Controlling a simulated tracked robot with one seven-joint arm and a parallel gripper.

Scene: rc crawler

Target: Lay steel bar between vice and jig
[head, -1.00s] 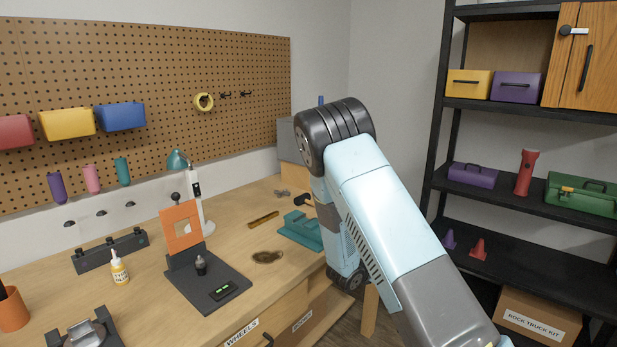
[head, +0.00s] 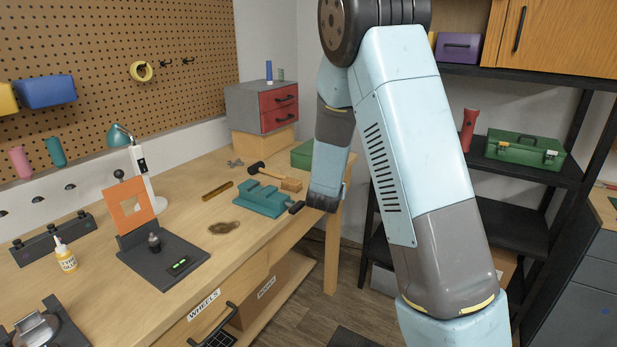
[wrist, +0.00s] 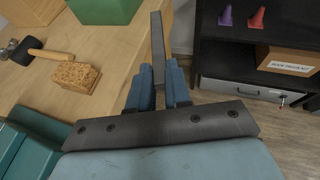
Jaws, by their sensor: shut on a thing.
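My gripper (wrist: 160,80) is shut on a slim dark grey bar (wrist: 157,40), which sticks out beyond the blue fingertips in the wrist view. In the head view my gripper (head: 325,200) hangs at the bench's right end, its fingers and the bar hidden. The teal vice (head: 262,199) stands on the bench just left of my gripper, with a dark handle toward it; its teal edge (wrist: 35,140) shows at lower left in the wrist view. A dark base with an upright orange plate (head: 130,208), possibly the jig, stands farther left on the bench.
A mallet (head: 268,172) and a cork-like block (wrist: 75,77) lie behind the vice. A brass-coloured strip (head: 217,190) and a brown stain (head: 223,227) lie between vice and orange plate.

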